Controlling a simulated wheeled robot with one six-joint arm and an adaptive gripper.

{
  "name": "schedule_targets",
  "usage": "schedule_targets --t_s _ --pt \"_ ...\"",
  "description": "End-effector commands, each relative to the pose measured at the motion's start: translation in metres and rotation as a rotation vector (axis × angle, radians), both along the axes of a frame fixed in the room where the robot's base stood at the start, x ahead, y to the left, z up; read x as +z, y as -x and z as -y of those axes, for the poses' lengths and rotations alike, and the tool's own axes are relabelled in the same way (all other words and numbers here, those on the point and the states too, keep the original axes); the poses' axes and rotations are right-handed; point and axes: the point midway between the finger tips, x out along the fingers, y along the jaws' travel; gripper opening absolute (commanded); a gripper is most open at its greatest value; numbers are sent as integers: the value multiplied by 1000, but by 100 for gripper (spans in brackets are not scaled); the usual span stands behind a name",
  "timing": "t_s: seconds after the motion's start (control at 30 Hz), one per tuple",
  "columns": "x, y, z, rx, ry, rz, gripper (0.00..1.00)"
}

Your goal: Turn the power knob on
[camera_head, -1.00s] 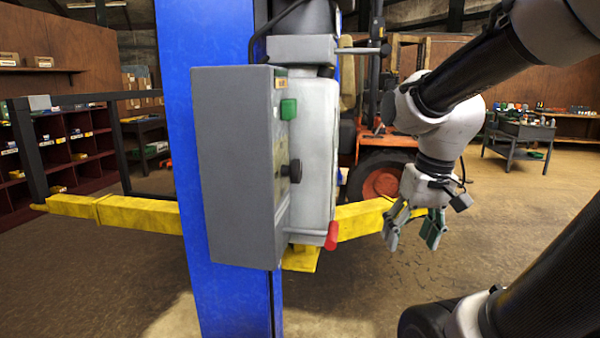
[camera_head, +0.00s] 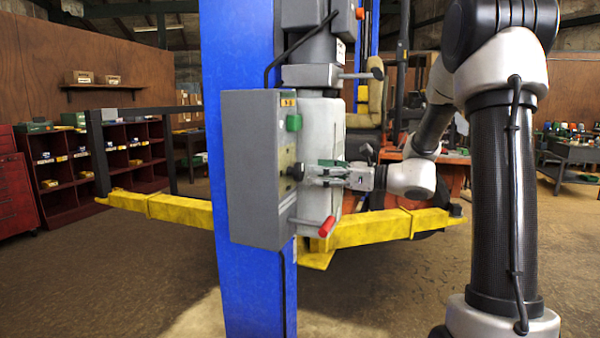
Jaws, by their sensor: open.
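The grey control box (camera_head: 252,165) is fixed to the blue lift post (camera_head: 240,50). On its right-hand face, a green button (camera_head: 294,122) sits near the top. The dark knob (camera_head: 296,171) sticks out lower on that face. A lever with a red grip (camera_head: 327,226) is below it. My gripper (camera_head: 309,172) is level with the knob and points left at it. Its fingers are open, with their tips at or very close to the knob. I cannot tell whether they touch it.
Yellow lift arms (camera_head: 385,228) extend left and right from the post. A grey-white motor unit (camera_head: 322,125) stands beside the box, behind my gripper. Dark red shelves (camera_head: 75,185) are at the left, and a workbench (camera_head: 570,155) is at the right. The floor in front is clear.

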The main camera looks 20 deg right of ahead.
Motion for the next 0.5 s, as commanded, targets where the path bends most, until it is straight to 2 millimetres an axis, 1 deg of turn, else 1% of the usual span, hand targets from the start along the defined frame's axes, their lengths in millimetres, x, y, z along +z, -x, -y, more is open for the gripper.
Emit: schedule_targets --t_s 0.03,0.2,0.4,0.5 --pt "0 -5 -8 4 1 -1 67" --pt "-1 -21 -32 4 3 -1 67" --pt "-1 -34 -48 2 4 1 67" --pt "-1 -35 -50 1 5 0 67"
